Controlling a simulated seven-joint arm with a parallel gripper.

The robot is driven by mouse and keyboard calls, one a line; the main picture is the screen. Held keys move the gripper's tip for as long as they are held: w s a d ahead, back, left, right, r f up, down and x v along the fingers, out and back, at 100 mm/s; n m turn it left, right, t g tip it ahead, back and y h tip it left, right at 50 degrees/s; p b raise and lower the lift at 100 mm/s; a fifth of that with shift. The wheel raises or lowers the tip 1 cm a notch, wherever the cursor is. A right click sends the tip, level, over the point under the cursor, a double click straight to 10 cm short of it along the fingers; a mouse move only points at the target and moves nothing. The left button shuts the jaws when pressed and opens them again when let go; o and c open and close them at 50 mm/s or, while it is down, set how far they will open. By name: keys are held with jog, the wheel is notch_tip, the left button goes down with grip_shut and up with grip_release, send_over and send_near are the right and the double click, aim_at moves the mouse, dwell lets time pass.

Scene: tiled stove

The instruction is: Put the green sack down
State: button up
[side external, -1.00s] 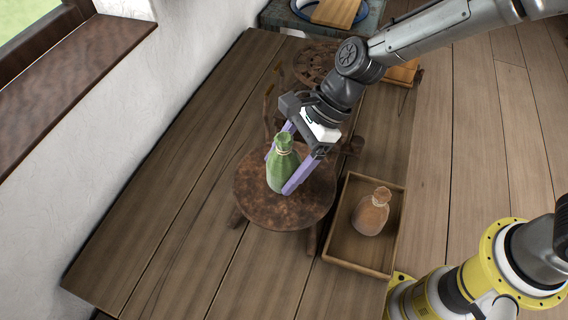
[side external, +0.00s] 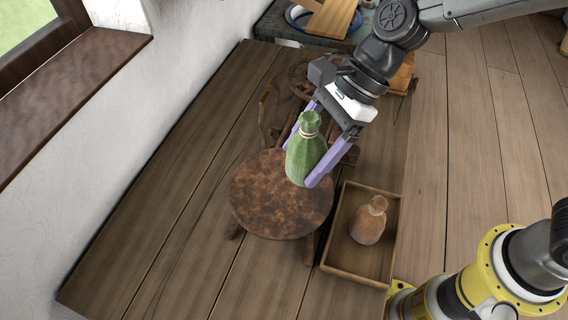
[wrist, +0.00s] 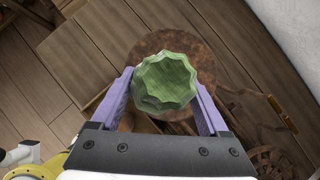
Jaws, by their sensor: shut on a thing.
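The green sack (side external: 305,152) is upright, tied near its top with a pale cord. My gripper (side external: 312,165) is shut on it, with a purple finger on each side. The sack appears held above the right back edge of the round brown stool (side external: 275,205). In the wrist view, the sack's scalloped top (wrist: 165,82) sits between the purple fingers of my gripper (wrist: 165,92). The stool's top (wrist: 190,42) shows beyond and below it, partly hidden by the sack.
A wooden tray (side external: 329,262) holding an orange-brown sack (side external: 369,222) stands right of the stool. A white wall (side external: 170,110) runs along the left. A spinning wheel (side external: 298,75) is behind my gripper. Bare planks (side external: 190,240) lie left of the stool.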

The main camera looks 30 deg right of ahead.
jog(key=s+d+r, duration=0.5)
jog(key=s+d, duration=0.1)
jog(key=d, duration=0.1)
jog(key=w+d+f+m+t+h, duration=0.3)
jog(key=w+d+f+m+t, duration=0.25)
jog(key=w+d+m, duration=0.45)
jog(key=s+d+f+m+t+h, duration=0.15)
jog(key=d+m, duration=0.25)
jog(key=d, duration=0.5)
jog(key=d+f+m+h, duration=0.2)
jog(key=d+f+m, duration=0.15)
jog(key=d, duration=0.45)
jog(key=shift+m, duration=0.25)
jog(key=w+f, duration=0.2)
jog(key=w, duration=0.2)
jog(key=w+d+f, duration=0.1)
jog(key=w+f, duration=0.2)
jog(key=w, duration=0.1)
jog(key=w+f, duration=0.3)
jog(key=w, duration=0.1)
jog(key=shift+w+d+f, duration=0.1)
jog(key=shift+w+d, duration=0.1)
jog(key=shift+w, duration=0.15)
jog(key=shift+w+f, duration=0.45)
jog(key=shift+f, duration=1.65)
jog(key=shift+f, duration=0.15)
